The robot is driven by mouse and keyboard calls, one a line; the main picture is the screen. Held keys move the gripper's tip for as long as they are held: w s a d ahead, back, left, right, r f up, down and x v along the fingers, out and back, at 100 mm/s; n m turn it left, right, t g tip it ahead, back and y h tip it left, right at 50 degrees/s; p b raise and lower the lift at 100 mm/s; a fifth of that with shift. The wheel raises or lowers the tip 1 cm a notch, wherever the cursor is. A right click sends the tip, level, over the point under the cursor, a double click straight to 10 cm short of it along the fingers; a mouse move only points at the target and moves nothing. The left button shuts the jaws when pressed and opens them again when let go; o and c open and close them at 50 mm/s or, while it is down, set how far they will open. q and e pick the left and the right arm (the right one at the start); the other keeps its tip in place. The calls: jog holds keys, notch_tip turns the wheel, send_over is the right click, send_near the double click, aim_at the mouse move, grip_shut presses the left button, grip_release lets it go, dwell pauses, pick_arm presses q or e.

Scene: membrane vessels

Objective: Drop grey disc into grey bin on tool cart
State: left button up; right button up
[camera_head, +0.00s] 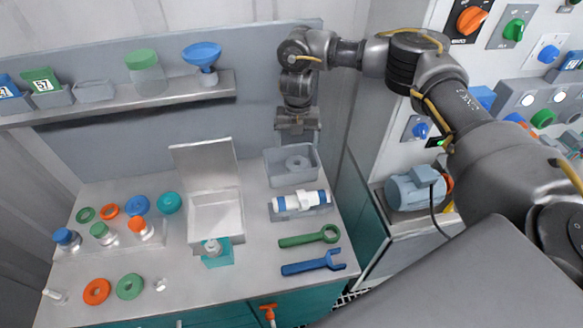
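The grey disc (297,162), a ring with a hole in its middle, shows inside the grey bin (292,181) at the back right of the worktop. My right gripper (297,138) points down just above the back of the bin. Its fingers look spread apart with nothing between them, and the disc shows apart from it, lower down. My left gripper is not in view.
A white-and-blue cartridge (300,201) lies in a holder in front of the bin, with a green wrench (308,237) and a blue wrench (312,264) nearer. An open-lidded white box (217,218) stands left of the bin. A shelf (120,101) runs along the back wall.

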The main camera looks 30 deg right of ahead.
notch_tip(320, 180, up, 11)
jog(key=b, duration=0.1)
dwell(0.6)
jog(key=shift+f, duration=0.1)
dwell(0.4)
